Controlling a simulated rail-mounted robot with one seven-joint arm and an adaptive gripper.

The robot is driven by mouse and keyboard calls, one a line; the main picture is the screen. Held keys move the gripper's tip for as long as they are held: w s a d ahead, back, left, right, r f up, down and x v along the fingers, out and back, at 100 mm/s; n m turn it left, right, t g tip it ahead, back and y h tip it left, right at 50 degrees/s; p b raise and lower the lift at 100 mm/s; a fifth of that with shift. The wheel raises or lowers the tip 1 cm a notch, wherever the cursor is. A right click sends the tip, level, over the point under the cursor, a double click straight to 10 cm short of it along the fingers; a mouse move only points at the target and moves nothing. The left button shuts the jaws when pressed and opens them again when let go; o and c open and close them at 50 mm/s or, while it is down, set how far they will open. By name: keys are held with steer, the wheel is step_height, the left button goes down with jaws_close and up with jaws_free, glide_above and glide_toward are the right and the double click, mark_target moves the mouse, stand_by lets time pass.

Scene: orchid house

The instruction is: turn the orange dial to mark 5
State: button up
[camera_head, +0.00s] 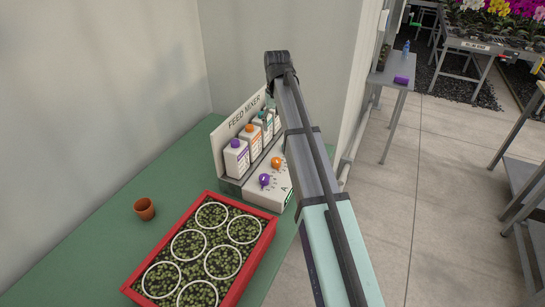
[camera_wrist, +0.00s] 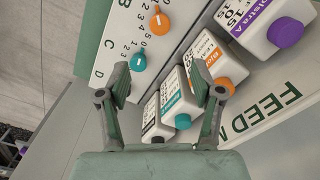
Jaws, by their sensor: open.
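The orange dial (camera_head: 277,162) sits on the sloped front of the white feed mixer (camera_head: 266,197), between a purple dial (camera_head: 264,180) and a teal dial. In the wrist view the orange dial (camera_wrist: 160,22) is near the top, with a short white pointer line and printed numbers on its left. I cannot tell which mark it points at. The teal dial (camera_wrist: 138,62) is below it, nearer my fingers. My gripper (camera_wrist: 159,82) is open and empty, its fingers apart over the panel and bottles, short of the orange dial. In the head view my arm hides the gripper.
Bottles with purple (camera_wrist: 285,32), orange (camera_wrist: 224,86), teal (camera_wrist: 183,121) and black caps stand in a row behind the dials. A red tray of seedlings (camera_head: 243,283) lies in front of the mixer. A small terracotta pot (camera_head: 144,208) stands on the green bench (camera_head: 100,235).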

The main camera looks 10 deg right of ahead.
mark_target(276, 160)
step_height(276, 160, down, 15)
steer(key=p, duration=0.3)
steer(key=shift+f, duration=0.15)
steer(key=c, duration=1.1)
